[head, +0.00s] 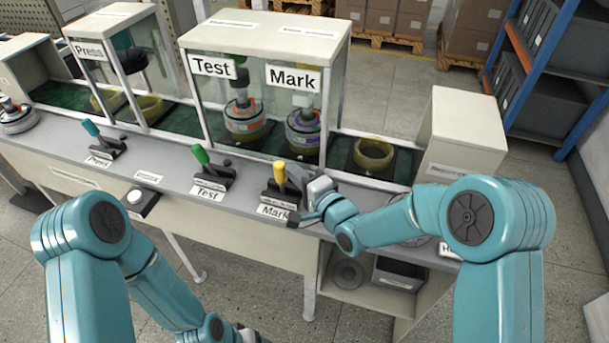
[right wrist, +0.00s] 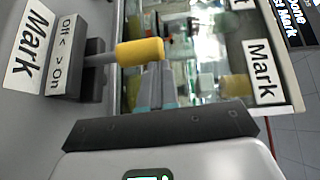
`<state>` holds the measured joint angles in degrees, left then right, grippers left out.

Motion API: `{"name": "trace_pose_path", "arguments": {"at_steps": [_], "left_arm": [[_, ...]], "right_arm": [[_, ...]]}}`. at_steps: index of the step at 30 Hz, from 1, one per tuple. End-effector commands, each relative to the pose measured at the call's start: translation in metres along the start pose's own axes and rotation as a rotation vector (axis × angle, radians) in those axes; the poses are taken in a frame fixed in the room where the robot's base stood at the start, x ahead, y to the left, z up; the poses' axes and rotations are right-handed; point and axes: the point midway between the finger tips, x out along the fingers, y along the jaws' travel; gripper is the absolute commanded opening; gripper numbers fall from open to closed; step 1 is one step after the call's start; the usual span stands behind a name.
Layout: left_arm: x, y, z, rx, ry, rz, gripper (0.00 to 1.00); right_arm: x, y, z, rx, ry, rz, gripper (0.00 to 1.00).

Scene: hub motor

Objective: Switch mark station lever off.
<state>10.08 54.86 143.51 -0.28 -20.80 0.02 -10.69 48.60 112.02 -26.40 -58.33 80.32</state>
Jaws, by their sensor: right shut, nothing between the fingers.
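The Mark lever (head: 279,173) has a yellow handle and stands nearly upright on its dark base behind a white Mark label (head: 275,212). My right gripper (head: 290,178) is shut and empty, just right of the handle. The base there (right wrist: 75,72) reads Off at the top and On at the bottom. The handle points right and tilts slightly toward the Off side. My left arm reaches down to the bottom edge, its fingers out of frame.
The green Test lever (head: 200,155) and blue Press lever (head: 91,128) stand to the left on the grey bench, both leaning left. The Test and Mark housing (head: 265,35) rises behind the levers. A ring part (head: 373,152) sits on the conveyor to its right.

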Motion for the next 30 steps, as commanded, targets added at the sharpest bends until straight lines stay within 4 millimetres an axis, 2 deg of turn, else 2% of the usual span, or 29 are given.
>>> {"name": "trace_pose_path", "arguments": {"at_steps": [2, 10, 30], "left_arm": [[-0.003, 0.001, 0.0, 0.0, 0.0, 0.0, 0.76], [0.002, -0.001, 0.0, 0.0, 0.0, 0.0, 0.76], [0.01, -0.004, 0.0, 0.0, 0.0, 0.0, 0.76]], "right_arm": [[0.005, -0.006, 0.004, -0.038, -0.002, 0.046, 0.0], [0.02, -0.008, 0.015, -0.138, -0.001, 0.186, 0.0], [0.03, -0.011, 0.022, -0.133, -0.001, 0.18, 0.0]]}}
